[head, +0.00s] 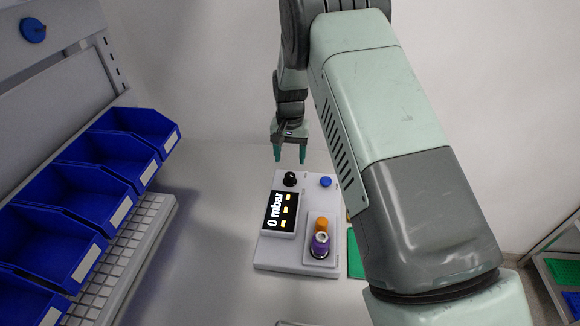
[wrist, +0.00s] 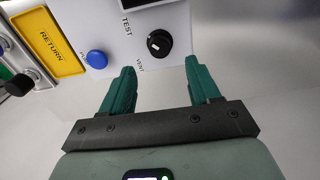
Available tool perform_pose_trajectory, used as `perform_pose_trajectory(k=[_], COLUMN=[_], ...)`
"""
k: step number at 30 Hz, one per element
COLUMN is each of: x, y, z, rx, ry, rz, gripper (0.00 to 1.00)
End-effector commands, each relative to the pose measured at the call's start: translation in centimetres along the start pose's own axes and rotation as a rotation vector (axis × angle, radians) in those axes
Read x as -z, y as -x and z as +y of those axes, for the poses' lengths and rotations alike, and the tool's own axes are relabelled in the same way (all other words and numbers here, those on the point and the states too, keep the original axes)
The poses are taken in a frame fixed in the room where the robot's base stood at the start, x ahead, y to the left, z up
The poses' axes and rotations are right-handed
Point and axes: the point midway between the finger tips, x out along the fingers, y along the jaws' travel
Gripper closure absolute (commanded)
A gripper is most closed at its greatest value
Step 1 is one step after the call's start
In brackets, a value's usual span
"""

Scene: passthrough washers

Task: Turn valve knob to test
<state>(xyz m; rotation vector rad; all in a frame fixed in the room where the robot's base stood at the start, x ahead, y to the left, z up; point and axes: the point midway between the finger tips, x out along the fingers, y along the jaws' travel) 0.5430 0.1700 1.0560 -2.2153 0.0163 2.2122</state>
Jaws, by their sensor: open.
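The black valve knob (head: 290,179) stands at the top left corner of the white test unit (head: 264,257). In the wrist view the knob (wrist: 159,43) lies between the printed words TEST and VENT. It has a small white mark; I cannot tell exactly which way it points. My gripper (head: 290,158) is open and empty, with green fingers pointing down near the knob in the head view. In the wrist view my gripper (wrist: 160,66) has its fingertips apart, with the knob ahead of the gap, not between them. The display (head: 281,211) reads 0 mbar.
A blue button (head: 326,182) sits right of the knob. Orange (head: 321,224) and purple (head: 320,245) parts stand on the unit. A yellow RETURN area (wrist: 50,50) shows in the wrist view. Blue bins (head: 70,239) line the left. The table between bins and unit is clear.

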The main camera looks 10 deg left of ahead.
Motion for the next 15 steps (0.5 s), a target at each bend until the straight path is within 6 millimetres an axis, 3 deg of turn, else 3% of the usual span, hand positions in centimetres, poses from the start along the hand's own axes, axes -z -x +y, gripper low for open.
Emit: perform_pose_trajectory(k=[6, 15], x=[0.0, -0.1], y=[3.2, 4.0], z=[0.0, 0.0], rx=[0.000, -0.001], ry=[0.000, -0.001], rz=[0.000, -0.001], gripper=[0.39, 0.39])
